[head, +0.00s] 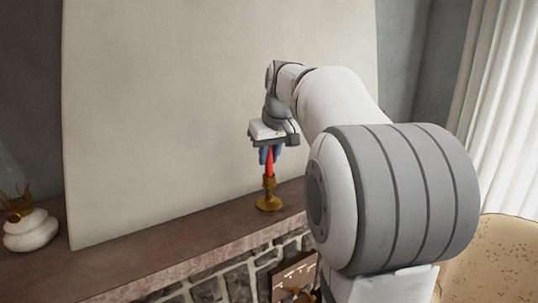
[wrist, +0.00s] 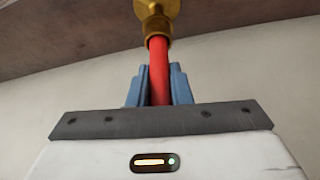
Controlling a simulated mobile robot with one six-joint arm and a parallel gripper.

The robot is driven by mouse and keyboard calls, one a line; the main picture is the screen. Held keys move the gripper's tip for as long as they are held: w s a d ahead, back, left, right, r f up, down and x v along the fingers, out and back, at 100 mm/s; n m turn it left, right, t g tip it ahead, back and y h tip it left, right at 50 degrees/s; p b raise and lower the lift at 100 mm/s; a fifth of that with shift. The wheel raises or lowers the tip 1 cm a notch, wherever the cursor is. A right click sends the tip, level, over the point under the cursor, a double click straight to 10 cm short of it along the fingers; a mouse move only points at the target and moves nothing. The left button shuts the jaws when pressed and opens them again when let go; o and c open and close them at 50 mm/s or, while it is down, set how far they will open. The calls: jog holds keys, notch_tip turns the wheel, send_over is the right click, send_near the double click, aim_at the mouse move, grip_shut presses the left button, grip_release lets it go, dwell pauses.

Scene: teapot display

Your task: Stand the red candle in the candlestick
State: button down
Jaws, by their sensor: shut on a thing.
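The red candle (head: 270,163) is upright between the blue fingers of my gripper (head: 270,154) in the head view. My gripper is shut on it from above. The brass candlestick (head: 269,202) stands upright on the mantel shelf, directly under the candle. The candle's lower end meets the candlestick's cup. In the wrist view the candle (wrist: 159,62) runs from between the fingertips (wrist: 158,78) to the candlestick's cup (wrist: 157,28), and its end is hidden at the cup. How deep it sits in the cup I cannot tell.
The mantel shelf (head: 170,256) has free room left of the candlestick. A white and gold lamp-like object (head: 30,228) stands at the far left. A large pale panel (head: 200,110) rises behind the shelf. A tan chair (head: 505,255) and a white curtain (head: 505,110) are at the right.

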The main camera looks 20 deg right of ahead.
jog(key=c, duration=1.2)
grip_release()
jog(key=shift+c, duration=0.2)
jog(key=shift+r, duration=0.1)
jog(key=v, duration=0.7)
jog(key=shift+s+r, duration=0.2)
jog(key=shift+r, duration=0.15)
jog(key=s+a+f, duration=0.5)
jog(key=s+f, duration=0.6)
jog(key=f, duration=0.1)
jog(key=s+a+f+g, duration=0.1)
jog(key=s+a+f, duration=0.5)
jog(key=s+f, duration=0.6)
jog(key=shift+a+f, duration=0.15)
jog(key=shift+f, duration=0.2)
